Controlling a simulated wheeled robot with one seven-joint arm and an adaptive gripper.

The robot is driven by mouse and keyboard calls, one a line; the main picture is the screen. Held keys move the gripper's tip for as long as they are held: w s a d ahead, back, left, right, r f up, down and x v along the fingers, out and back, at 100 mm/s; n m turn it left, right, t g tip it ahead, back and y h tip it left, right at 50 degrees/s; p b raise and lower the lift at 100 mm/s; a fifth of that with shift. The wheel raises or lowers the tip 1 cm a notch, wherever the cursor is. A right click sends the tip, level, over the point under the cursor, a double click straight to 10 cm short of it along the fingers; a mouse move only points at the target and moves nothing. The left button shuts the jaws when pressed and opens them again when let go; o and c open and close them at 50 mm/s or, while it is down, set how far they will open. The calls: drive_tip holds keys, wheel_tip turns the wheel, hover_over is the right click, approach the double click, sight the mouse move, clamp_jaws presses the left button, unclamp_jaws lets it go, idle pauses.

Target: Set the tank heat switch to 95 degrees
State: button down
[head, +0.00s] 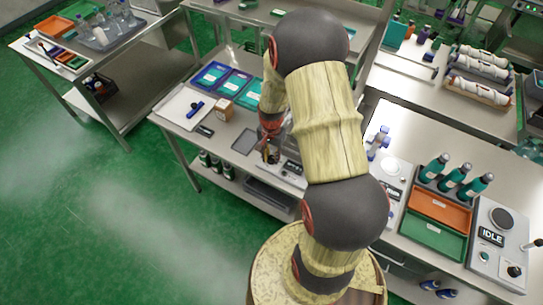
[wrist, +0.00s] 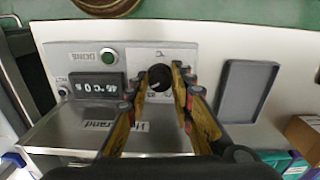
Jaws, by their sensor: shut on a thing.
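The tank heat switch is a black round knob (wrist: 159,77) on a grey control panel (wrist: 75,50), under a °C mark. My gripper (wrist: 161,72) has one finger on each side of the knob and is shut on it. A light pointer line shows on the knob's face, but the angle it marks is not clear. Beside the knob, a dark display (wrist: 97,87) shows light characters that look upside down; I cannot read the value surely. In the head view my gripper (head: 270,152) is at the panel on the middle bench, and the knob is not clear there.
A green button (wrist: 110,56) sits near the display. A grey empty tray (wrist: 248,90) lies right of the panel, and a cardboard box (wrist: 303,135) is beyond it. In the head view, blue trays (head: 222,81) stand behind, and bottles (head: 452,178) stand on the right bench.

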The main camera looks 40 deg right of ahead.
sight(271, 158)
drive_tip(key=shift+w+m, duration=0.1)
drive_tip(key=shift+m, duration=0.5)
drive_tip(key=c, duration=1.6)
unclamp_jaws()
drive_tip(key=shift+o, duration=0.3)
drive_tip(key=shift+r, duration=0.1)
wheel_tip(271, 158, up, 12)
